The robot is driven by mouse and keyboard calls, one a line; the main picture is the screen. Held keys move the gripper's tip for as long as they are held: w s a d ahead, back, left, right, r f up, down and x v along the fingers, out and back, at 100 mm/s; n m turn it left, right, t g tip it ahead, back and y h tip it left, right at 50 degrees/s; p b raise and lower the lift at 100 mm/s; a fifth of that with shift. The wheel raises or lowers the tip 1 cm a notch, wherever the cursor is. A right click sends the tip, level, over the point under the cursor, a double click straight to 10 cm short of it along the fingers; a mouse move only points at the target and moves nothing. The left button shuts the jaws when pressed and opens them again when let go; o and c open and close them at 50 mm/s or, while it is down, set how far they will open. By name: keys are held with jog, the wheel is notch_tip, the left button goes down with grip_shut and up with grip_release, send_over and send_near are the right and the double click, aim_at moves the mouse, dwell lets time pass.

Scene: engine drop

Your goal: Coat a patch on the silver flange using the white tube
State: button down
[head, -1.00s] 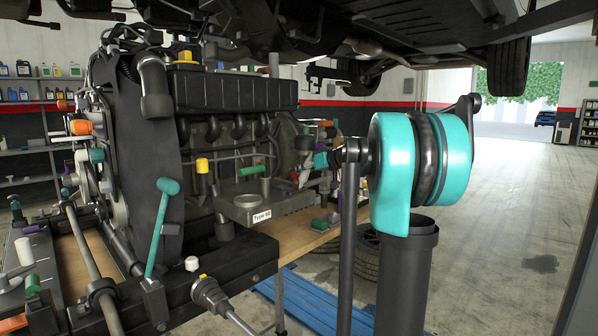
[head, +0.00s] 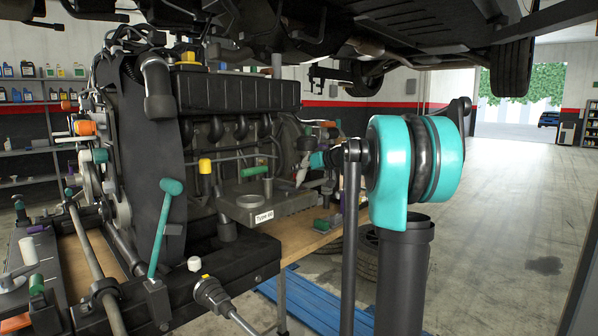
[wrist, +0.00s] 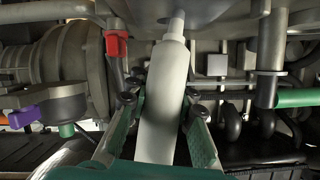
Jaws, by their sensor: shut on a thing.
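The white tube (wrist: 165,100) stands nearly upright in the wrist view, its narrow nozzle pointing up. My gripper (wrist: 160,100) is shut on it, with a green finger on either side. In the head view the white tube (head: 302,172) is small and tilted at my gripper (head: 312,162), beside the engine's right end. A round grey ribbed metal part (wrist: 68,62) lies left of the tube in the wrist view. I cannot tell for sure whether it is the silver flange. The tube's nozzle appears apart from that part.
A grey block labelled Type 60 (head: 240,200) stands near the gripper. A red-capped part (wrist: 116,45) and a green rod (wrist: 298,97) flank the tube. Open floor lies right.

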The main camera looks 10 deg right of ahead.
aim_at(305, 171)
jog(key=shift+w+a+r, duration=0.1)
jog(key=shift+w+a, duration=0.35)
jog(key=shift+w, duration=0.3)
jog(key=shift+w+a, duration=0.4)
jog(key=shift+w, duration=0.3)
jog(key=shift+w+a, duration=0.35)
jog(key=shift+w, duration=0.3)
jog(key=shift+w+a, duration=0.4)
jog(key=shift+w, duration=0.3)
jog(key=shift+w+a, duration=0.35)
jog(key=shift+w, duration=0.3)
jog(key=shift+s+d+f, duration=0.1)
jog(key=shift+s+d, duration=0.65)
jog(key=shift+s, duration=0.25)
jog(key=shift+s+d+f, duration=0.1)
jog(key=shift+s+d, duration=0.6)
jog(key=shift+s, duration=0.3)
jog(key=shift+f+v, duration=0.15)
jog(key=shift+v, duration=0.6)
jog(key=shift+f+v, duration=0.2)
jog(key=shift+v, duration=0.5)
jog(key=shift+s+d+f, duration=0.1)
jog(key=shift+s+d, duration=0.35)
jog(key=shift+s, duration=0.25)
jog(key=shift+s+d+f, duration=0.1)
jog(key=shift+s+d, duration=0.35)
jog(key=shift+s, duration=0.25)
jog(key=shift+w, duration=0.15)
